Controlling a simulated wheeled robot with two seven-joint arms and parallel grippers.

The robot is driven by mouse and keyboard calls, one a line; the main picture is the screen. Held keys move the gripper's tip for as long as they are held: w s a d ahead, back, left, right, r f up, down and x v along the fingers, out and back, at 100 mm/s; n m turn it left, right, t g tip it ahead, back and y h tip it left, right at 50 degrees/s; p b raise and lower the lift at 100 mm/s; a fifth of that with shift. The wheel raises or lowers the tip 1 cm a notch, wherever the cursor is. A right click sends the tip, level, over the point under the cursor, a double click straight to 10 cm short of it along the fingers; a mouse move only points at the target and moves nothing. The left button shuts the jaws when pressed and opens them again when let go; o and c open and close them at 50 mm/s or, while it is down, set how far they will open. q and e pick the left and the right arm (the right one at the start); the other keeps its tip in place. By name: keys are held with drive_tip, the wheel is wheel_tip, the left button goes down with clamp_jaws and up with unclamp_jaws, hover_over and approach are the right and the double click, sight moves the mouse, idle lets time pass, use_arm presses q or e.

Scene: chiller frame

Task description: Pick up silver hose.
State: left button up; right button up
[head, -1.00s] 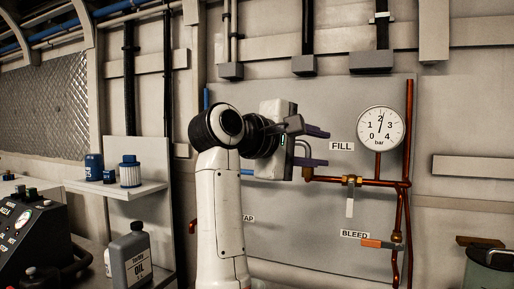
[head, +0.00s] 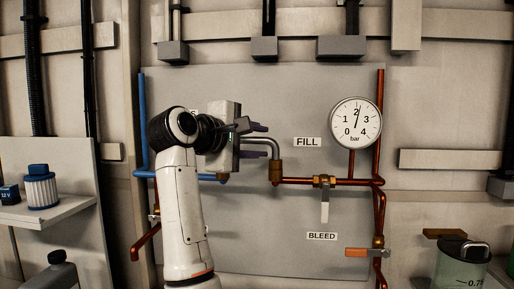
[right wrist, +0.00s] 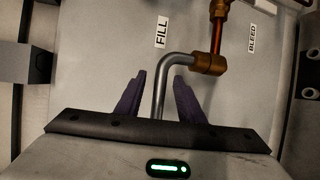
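The silver hose (head: 274,149) is a bent grey tube on the panel, its right end going down into a brass fitting (head: 276,172). In the head view my right gripper (head: 262,141) is at the hose's left side, and its body hides the rest of the hose. In the right wrist view the hose (right wrist: 160,95) runs between the two purple fingers of my right gripper (right wrist: 158,100), with a gap on each side. The fingers are open. The hose's near end is hidden behind the gripper body. My left gripper is not in view.
A pressure gauge (head: 355,122), copper pipes (head: 378,95), a FILL valve (head: 324,182) and an orange-handled BLEED valve (head: 357,252) are on the right. A blue pipe (head: 143,120) runs at the left. A shelf (head: 62,211) holds a blue-and-white filter (head: 40,188).

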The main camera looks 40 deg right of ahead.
drive_tip(key=x, duration=0.2)
drive_tip(key=shift+w+d, duration=0.2)
drive_tip(key=shift+d, duration=0.1)
clamp_jaws()
drive_tip(key=shift+r, duration=0.1)
